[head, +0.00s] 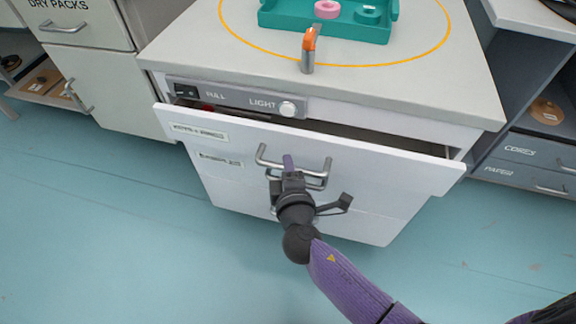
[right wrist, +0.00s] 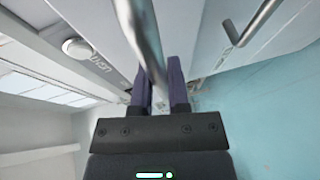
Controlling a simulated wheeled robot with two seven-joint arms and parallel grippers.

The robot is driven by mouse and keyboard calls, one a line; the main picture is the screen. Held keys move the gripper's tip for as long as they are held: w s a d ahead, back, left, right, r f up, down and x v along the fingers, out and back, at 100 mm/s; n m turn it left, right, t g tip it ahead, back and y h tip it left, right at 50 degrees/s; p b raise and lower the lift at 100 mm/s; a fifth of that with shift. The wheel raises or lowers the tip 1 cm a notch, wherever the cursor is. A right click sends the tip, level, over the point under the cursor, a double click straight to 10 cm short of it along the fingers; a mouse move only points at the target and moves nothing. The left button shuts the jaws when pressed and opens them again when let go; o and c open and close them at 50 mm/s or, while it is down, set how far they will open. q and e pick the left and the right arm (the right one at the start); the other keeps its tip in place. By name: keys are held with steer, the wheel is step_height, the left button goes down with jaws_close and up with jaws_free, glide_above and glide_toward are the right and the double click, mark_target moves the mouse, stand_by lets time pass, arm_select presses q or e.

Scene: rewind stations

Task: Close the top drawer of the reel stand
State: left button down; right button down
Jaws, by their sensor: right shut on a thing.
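The reel stand's white top drawer (head: 390,168) stands partly open, and a dark gap shows behind its front edge. Its grey bar handle (head: 326,172) is on the drawer front. My right gripper (head: 288,162) reaches in from the lower right and is shut on this handle. In the right wrist view the handle bar (right wrist: 146,35) runs down between the purple fingers of the gripper (right wrist: 160,85). The drawer's inside is mostly hidden, with a bit of red at its left end. My left gripper is not in view.
A teal tray (head: 325,27) with a pink ring (head: 327,9) and an orange-and-grey upright item (head: 308,50) are on the worktop (head: 420,90). Cabinets (head: 110,80) flank the left, and a dark shelf unit (head: 530,150) stands right. The blue floor in front is clear.

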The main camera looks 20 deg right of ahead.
mark_target(294, 151)
stand_by(0.7)
steer(key=w+d, duration=0.2)
steer(key=w, duration=0.1)
steer(key=shift+w+d+f+b, duration=0.1)
steer(key=shift+b, duration=0.2)
steer(key=shift+w+d, duration=0.2)
steer(key=c, duration=0.6)
jaws_free()
steer(key=shift+w, duration=0.1)
